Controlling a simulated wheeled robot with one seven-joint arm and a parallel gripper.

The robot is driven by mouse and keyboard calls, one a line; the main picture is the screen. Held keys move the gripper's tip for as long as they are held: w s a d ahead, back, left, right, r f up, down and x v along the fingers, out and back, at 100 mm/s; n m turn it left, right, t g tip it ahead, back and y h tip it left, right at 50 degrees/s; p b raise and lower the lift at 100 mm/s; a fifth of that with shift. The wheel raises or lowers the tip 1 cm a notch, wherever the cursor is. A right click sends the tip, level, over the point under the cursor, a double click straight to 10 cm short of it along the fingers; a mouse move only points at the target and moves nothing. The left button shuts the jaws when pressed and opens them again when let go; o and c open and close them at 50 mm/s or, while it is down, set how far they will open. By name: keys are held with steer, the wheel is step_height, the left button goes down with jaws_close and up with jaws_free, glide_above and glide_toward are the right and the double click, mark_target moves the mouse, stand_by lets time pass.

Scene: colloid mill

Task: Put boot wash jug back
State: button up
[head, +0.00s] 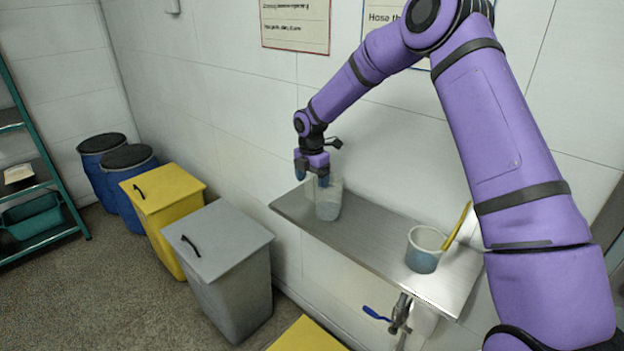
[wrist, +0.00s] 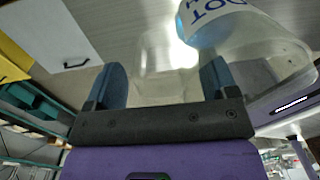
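A clear plastic jug (head: 329,203) stands upright on the left part of the steel wall shelf (head: 375,234) in the head view. My gripper (head: 312,178) is at the jug's upper left, pointing down. In the wrist view, the jug's clear wall (wrist: 272,68) fills the upper right, with a blue and white lettered patch (wrist: 215,20) beside it. My gripper's blue fingers (wrist: 164,84) are wide apart. A see-through part, perhaps the jug's handle, lies between them. I see no firm contact on it.
A blue-white bucket (head: 424,250) with a yellow-handled tool stands at the shelf's right end. A tap (head: 400,315) hangs below. A grey bin (head: 222,268), a yellow bin (head: 165,212) and blue drums (head: 130,182) stand left. The shelf is clear between jug and bucket.

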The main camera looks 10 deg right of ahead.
step_height(320, 180, up, 12)
steer(key=s+d+r+m+t+h, duration=0.1)
steer(key=s+d+r+m, duration=0.1)
steer(key=s+r+m, duration=0.65)
steer(key=s+d+r+m+t, duration=0.2)
steer(key=s+d+r+m, duration=0.2)
steer(key=s+r, duration=0.8)
steer(key=s+d+f+m+t, duration=0.1)
steer(key=s+m, duration=0.5)
steer(key=s, duration=0.6)
steer(key=s+d+f+m+t+y, duration=0.1)
steer(key=s+d+m, duration=0.2)
steer(key=s, duration=0.9)
steer(key=m, duration=0.3)
steer(key=shift+s+d+f+t, duration=0.2)
steer(key=shift+s+f+t, duration=0.1)
steer(key=shift+f, duration=0.1)
steer(key=shift+c, duration=0.4)
